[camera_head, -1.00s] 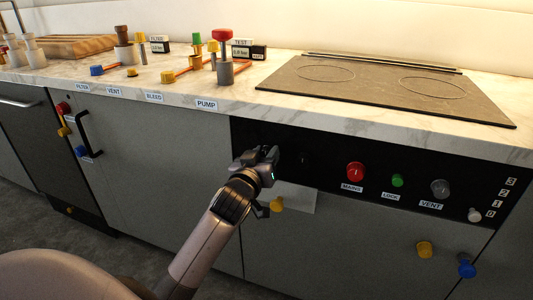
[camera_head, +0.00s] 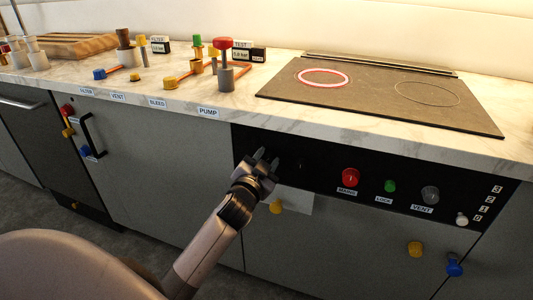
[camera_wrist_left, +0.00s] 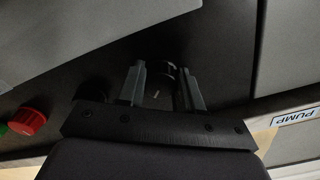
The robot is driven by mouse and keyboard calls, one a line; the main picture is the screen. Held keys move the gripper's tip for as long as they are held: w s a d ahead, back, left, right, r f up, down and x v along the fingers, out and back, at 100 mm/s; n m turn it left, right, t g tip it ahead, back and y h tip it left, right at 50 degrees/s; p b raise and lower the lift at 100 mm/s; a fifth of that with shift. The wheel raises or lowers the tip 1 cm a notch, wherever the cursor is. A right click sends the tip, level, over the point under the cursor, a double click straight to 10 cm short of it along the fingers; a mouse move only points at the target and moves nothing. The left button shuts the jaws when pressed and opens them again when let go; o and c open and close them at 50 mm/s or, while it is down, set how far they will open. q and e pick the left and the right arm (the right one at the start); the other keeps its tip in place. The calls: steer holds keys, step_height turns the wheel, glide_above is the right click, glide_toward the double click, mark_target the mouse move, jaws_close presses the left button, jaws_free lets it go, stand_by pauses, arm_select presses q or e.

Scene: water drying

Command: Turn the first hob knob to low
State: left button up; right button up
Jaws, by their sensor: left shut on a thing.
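The first hob knob (camera_wrist_left: 167,71) is dark and round, with a small pale mark below it in the left wrist view. It sits between the two fingers of my left gripper (camera_wrist_left: 161,86), which is shut on it. In the head view my left gripper (camera_head: 267,158) is at the left end of the black control panel (camera_head: 330,192) and mostly hides this knob. The left ring (camera_head: 325,84) of the hob (camera_head: 380,100) glows red-pink. The right ring is unlit. My right gripper is not in view.
Right along the panel are a red MAINS knob (camera_head: 350,177), a green LOCK knob (camera_head: 390,186) and a grey VENT knob (camera_head: 430,195). A yellow knob (camera_head: 277,207) is just below my left gripper. Valves (camera_head: 222,65) stand on the counter at the back.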

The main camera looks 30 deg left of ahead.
arm_select(q)
steer(key=m+p, duration=0.1)
steer(key=m, duration=0.2)
steer(key=shift+m, duration=0.4)
steer(key=m+p, duration=0.1)
steer(key=m, duration=0.4)
steer(key=shift+f+m, duration=0.1)
steer(key=shift+m, duration=0.2)
steer(key=o, duration=1)
steer(key=shift+d, duration=0.1)
steer(key=shift+o, duration=0.2)
steer(key=v, duration=0.7)
